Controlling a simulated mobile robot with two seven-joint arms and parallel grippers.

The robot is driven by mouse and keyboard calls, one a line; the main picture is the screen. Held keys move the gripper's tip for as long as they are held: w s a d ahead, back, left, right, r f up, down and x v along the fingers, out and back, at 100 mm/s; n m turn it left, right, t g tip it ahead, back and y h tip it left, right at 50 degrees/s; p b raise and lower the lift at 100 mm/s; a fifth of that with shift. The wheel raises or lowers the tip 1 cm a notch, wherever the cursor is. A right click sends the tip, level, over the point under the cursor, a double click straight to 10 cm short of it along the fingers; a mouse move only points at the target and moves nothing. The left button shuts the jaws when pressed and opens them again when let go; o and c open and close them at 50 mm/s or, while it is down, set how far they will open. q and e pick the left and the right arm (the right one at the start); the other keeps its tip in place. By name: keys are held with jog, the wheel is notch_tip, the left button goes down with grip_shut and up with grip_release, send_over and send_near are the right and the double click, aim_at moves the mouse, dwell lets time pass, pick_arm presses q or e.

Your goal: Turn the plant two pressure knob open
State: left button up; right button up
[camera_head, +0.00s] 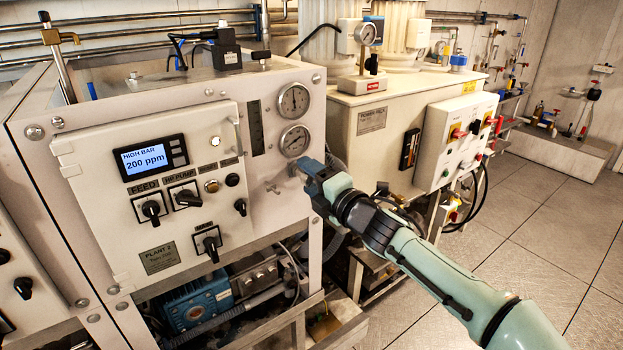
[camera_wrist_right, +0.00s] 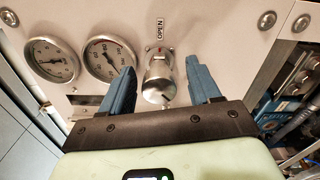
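The pressure knob (camera_wrist_right: 160,78) is a silver metal knob on the white panel. It shows in the right wrist view, below a small OPEN label (camera_wrist_right: 160,29). My right gripper (camera_wrist_right: 162,85) is open, with one blue finger on each side of the knob. A small gap shows between each finger and the knob. In the head view my right gripper (camera_head: 303,168) is at the right side of the PLANT 2 panel (camera_head: 100,220), just below the gauges, and the knob is largely hidden there. My left gripper is in neither view.
Two round gauges (camera_head: 294,140) sit just above the gripper. A display (camera_head: 153,158) reads HIGH BAR 200 ppm. Several black switches are on the panel to the left. A white cabinet with a switch box (camera_head: 455,140) stands right. The floor at the right is clear.

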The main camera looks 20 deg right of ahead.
jog(key=shift+s, duration=0.1)
jog(key=shift+s+d+r, duration=0.1)
jog(key=shift+s, duration=0.2)
jog(key=v, duration=1.2)
jog(key=shift+s+b, duration=0.3)
jog(key=shift+b, duration=0.1)
jog(key=shift+d, duration=0.1)
